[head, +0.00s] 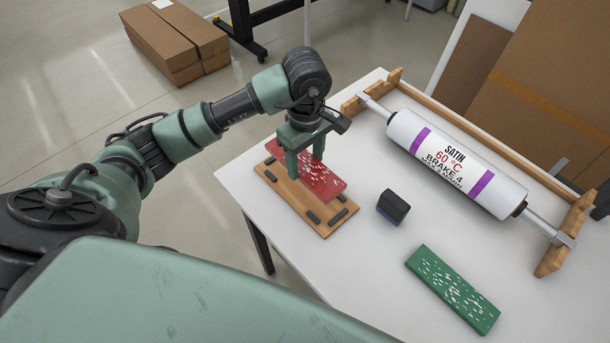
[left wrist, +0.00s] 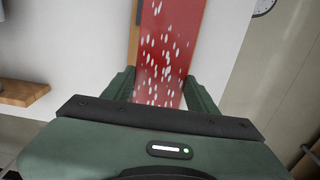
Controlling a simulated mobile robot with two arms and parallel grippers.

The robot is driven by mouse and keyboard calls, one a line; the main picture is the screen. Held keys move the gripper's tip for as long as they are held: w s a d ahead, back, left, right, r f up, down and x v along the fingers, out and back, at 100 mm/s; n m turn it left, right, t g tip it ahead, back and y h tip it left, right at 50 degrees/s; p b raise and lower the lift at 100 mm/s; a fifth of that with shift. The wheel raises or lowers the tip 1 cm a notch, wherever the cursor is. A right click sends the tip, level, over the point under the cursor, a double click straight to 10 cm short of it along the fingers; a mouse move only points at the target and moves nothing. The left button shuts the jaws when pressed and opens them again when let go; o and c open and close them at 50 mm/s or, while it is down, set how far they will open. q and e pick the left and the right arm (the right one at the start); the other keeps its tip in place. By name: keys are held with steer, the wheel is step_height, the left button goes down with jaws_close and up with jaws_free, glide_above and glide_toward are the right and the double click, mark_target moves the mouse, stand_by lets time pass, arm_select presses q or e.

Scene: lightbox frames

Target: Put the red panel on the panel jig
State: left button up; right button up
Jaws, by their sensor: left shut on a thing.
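The red panel (head: 318,182), speckled with white, is between the fingers of my left gripper (head: 304,165). The gripper is shut on it, and in the left wrist view the red panel (left wrist: 162,55) runs up from between the two green fingers (left wrist: 160,92). The panel jig (head: 318,220), a wooden board with several dark pegs, lies on the table under the panel. The panel looks slightly askew to the jig in the head view. I cannot tell whether it touches the jig. My right gripper is not in view.
A green speckled panel (head: 452,289) and a small dark block (head: 392,207) lie on the white table (head: 360,285). A large labelled roll (head: 455,163) rests in a wooden cradle (head: 550,258) at the back right. Cardboard boxes (head: 176,40) stand on the floor behind.

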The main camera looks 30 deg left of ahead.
mark_target(306, 165)
arm_select(q)
step_height(306, 165, down, 3)
steer(key=shift+f, duration=0.15)
step_height(306, 165, down, 4)
steer(key=shift+r+p, duration=0.1)
steer(key=shift+p, duration=0.6)
steer(key=shift+f, duration=0.3)
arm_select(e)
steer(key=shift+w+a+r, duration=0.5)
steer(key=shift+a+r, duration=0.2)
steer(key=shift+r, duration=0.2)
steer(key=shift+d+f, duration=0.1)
arm_select(q)
steer(key=shift+f+b, duration=0.25)
steer(key=shift+b, duration=0.05)
steer(key=o, duration=1.6)
steer(key=shift+r, duration=0.1)
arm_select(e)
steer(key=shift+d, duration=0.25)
